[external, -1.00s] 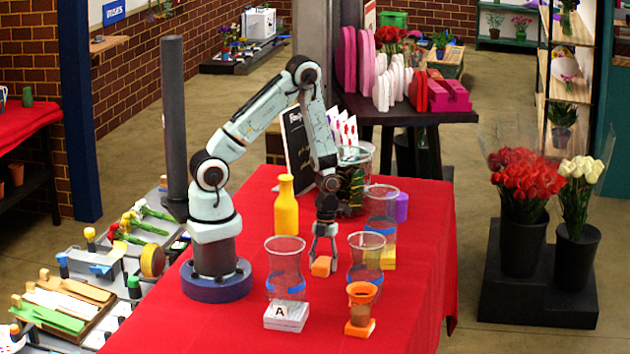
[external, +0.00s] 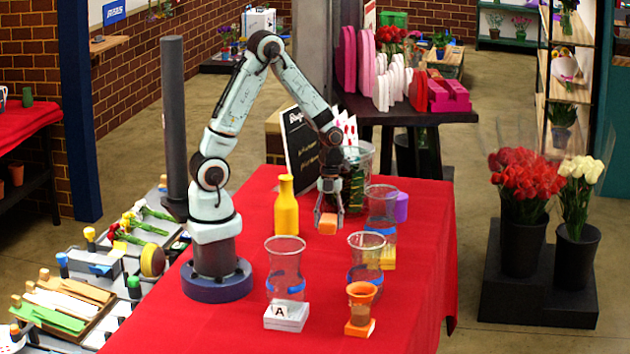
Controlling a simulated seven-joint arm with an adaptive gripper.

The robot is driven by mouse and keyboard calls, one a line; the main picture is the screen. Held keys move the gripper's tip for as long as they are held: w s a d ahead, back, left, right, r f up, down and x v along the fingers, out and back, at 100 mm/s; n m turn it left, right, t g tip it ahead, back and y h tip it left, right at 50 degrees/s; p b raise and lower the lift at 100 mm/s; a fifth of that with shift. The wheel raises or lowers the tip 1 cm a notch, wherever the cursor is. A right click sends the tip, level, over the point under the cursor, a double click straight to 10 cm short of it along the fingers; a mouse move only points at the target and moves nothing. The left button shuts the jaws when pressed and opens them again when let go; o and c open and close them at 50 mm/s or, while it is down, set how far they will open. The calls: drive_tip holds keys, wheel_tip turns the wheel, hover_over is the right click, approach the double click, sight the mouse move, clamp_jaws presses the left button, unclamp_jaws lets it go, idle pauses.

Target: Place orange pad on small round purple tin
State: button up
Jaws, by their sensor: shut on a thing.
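The orange pad (external: 326,225) is a small block held between the fingers of my gripper (external: 329,212), which is shut on it. It appears raised above the red tablecloth, near the middle of the table. The purple tin (external: 401,207) stands at the right back of the table, to the right of my gripper and a little higher in the picture. A clear vase partly hides its left side. Its top looks bare.
A clear vase (external: 381,203) stands between my gripper and the tin. A yellow bottle (external: 286,210) is left; a black sign (external: 303,145) and glass container (external: 362,158) are behind.

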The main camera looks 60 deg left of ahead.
drive_tip(key=w+a+r+n+t, duration=0.1)
drive_tip(key=w+a+r+n, duration=0.25)
drive_tip(key=w+n, duration=0.35)
drive_tip(key=w+a+r+n+t+y, duration=0.1)
drive_tip(key=w+a+r+n, duration=0.3)
drive_tip(key=n, duration=0.6)
drive_tip(key=w+a+r+n+t, duration=0.1)
drive_tip(key=w+a+r+n, duration=0.1)
drive_tip(key=w+a+n, duration=0.5)
drive_tip(key=n, duration=0.2)
hover_over(400, 195)
drive_tip(key=s, duration=0.1)
wheel_tip(400, 195, down, 9)
drive_tip(key=shift+s+f, duration=0.1)
drive_tip(key=shift+s, duration=0.05)
drive_tip(key=shift+w+f, duration=0.2)
drive_tip(key=shift+f, duration=1.6)
drive_tip(key=shift+f, duration=0.1)
drive_tip(key=o, duration=1)
drive_tip(key=shift+o, duration=0.2)
